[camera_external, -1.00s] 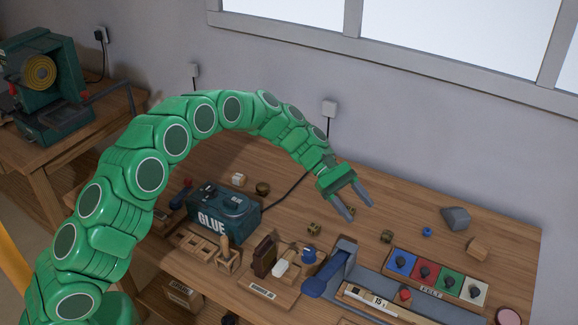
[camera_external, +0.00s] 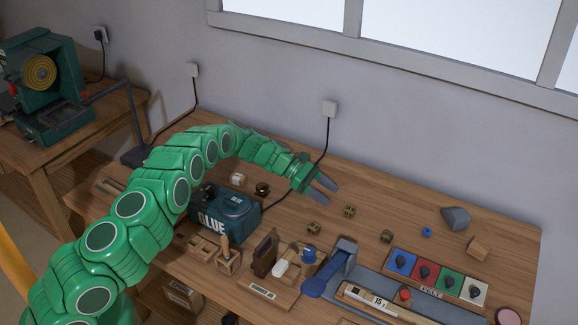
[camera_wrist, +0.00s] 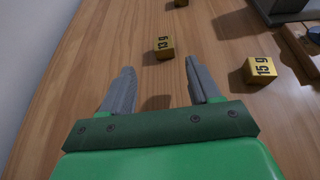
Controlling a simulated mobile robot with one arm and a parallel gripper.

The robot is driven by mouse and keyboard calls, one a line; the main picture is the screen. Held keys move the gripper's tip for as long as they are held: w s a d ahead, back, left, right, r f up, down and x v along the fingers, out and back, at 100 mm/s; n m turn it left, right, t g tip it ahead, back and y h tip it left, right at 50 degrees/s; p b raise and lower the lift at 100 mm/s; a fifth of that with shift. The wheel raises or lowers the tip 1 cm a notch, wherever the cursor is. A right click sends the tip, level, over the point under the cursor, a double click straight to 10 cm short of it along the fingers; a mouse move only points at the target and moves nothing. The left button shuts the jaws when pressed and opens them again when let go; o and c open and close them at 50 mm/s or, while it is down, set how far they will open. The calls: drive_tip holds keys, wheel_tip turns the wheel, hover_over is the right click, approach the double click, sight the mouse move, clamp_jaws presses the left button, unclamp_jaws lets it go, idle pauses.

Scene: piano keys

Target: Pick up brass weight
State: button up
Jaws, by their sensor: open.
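Small brass cube weights lie on the wooden workbench. In the wrist view one marked 13 g (camera_wrist: 165,47) sits just beyond and between my open fingertips, and one marked 15 g (camera_wrist: 257,70) lies to the right. A third cube (camera_wrist: 181,2) is cut off at the top edge. In the external view three such cubes show: one near the gripper (camera_external: 349,211), one lower left (camera_external: 314,228) and one farther right (camera_external: 386,236). My gripper (camera_external: 330,192) is open and empty, above the bench, pointing toward them; its fingers also show in the wrist view (camera_wrist: 159,68).
A green glue machine (camera_external: 228,212) stands left of the gripper. A grey-blue tool with a long rail (camera_external: 343,262) and a tray of coloured felt pads (camera_external: 437,279) lie at the front right. A grey block (camera_external: 455,217) and the wall are behind. Bench around the cubes is bare.

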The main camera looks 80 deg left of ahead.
sight(348, 208)
drive_tip(key=shift+d+x, duration=0.25)
drive_tip(key=shift+x, duration=3.4)
drive_tip(key=shift+s+r, duration=0.1)
drive_tip(key=shift+r, duration=0.1)
drive_tip(key=shift+c, duration=0.4)
drive_tip(key=c, duration=1)
